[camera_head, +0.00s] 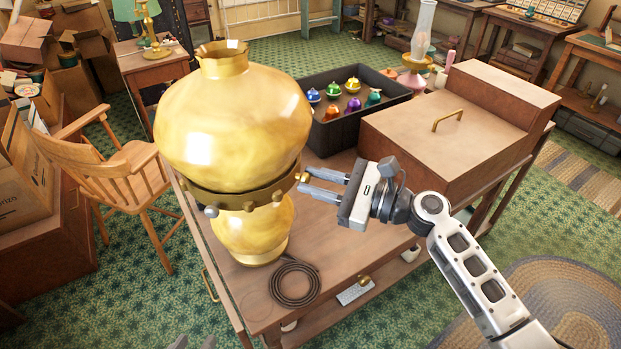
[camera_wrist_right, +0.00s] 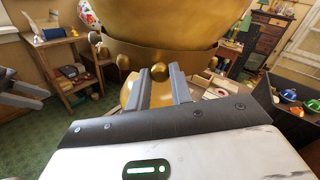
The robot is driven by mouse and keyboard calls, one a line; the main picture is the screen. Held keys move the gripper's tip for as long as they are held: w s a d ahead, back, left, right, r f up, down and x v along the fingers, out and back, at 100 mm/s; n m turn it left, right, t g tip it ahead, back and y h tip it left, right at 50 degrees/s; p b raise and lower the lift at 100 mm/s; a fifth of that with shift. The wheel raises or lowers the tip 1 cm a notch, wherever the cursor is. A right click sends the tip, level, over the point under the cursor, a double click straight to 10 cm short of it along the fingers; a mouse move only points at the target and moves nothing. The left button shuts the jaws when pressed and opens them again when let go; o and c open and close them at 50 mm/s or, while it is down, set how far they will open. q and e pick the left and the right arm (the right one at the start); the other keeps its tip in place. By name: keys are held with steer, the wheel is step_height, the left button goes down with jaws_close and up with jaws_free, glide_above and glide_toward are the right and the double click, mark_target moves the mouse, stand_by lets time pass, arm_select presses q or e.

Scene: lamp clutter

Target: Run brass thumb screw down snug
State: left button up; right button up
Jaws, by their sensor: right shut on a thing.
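A large brass lamp body (camera_head: 232,125) stands on the table, with a dark brass band (camera_head: 243,198) around its waist carrying several knobs. My right gripper (camera_head: 303,183) reaches in from the right and is shut on the brass thumb screw (camera_head: 301,177) at the band's right side. In the right wrist view, the brass thumb screw (camera_wrist_right: 158,72) sits between the fingertips, against the band (camera_wrist_right: 120,55). Its threads are hidden. My left gripper (camera_head: 195,342) shows only its tips at the bottom edge, apart and empty. It also shows at the left of the right wrist view (camera_wrist_right: 25,93).
A coiled dark cord (camera_head: 292,284) lies on the table (camera_head: 345,225) before the lamp. A black tray (camera_head: 335,135) with several coloured pieces stands behind. A wooden box (camera_head: 440,125) with a brass handle fills the right. A wooden chair (camera_head: 125,180) stands left.

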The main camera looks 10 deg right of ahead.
steer(key=shift+m, duration=0.8)
steer(key=m, duration=0.3)
steer(key=o, duration=0.5)
steer(key=shift+v, duration=2.5)
